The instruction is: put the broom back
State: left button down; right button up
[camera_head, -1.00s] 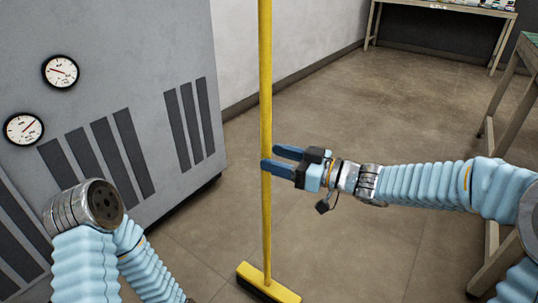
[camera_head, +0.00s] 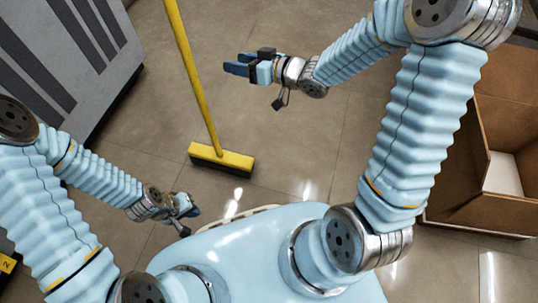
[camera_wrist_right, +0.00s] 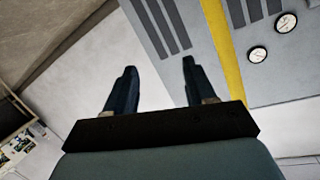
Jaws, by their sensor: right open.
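The broom has a long yellow handle (camera_head: 194,75) and a yellow head (camera_head: 221,160) with dark bristles. It stands on its head on the tiled floor, and the handle's top is out of the head view. My right gripper (camera_head: 229,66) is open and empty, to the right of the handle with a gap in the picture. In the right wrist view the fingers (camera_wrist_right: 157,85) are spread, and the handle (camera_wrist_right: 222,50) passes to their right, not between them. My left gripper (camera_head: 190,209) is low, below the broom head in the picture; its jaw state is unclear.
A grey cabinet (camera_head: 95,75) with dark vents is at the upper left; its gauges (camera_wrist_right: 285,22) show in the right wrist view. An open brown box (camera_head: 450,195) stands at the right. The floor around the broom is clear.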

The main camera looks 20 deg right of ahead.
jog(key=s+d+f+m+g+h, duration=0.1)
jog(key=s+f+m+g+h, duration=0.35)
jog(key=f, duration=0.75)
jog(key=s+f+m+g+h, duration=0.1)
jog(key=s+f+g, duration=0.1)
jog(key=s+f, duration=0.8)
jog(key=s+f+m+g+h, duration=0.1)
jog(key=s+f+g, duration=0.3)
jog(key=s+f, duration=0.3)
jog(key=shift+s+a+f+m, duration=0.35)
jog(key=shift+s+a+f, duration=0.05)
jog(key=shift+f, duration=0.5)
jog(key=shift+c, duration=0.5)
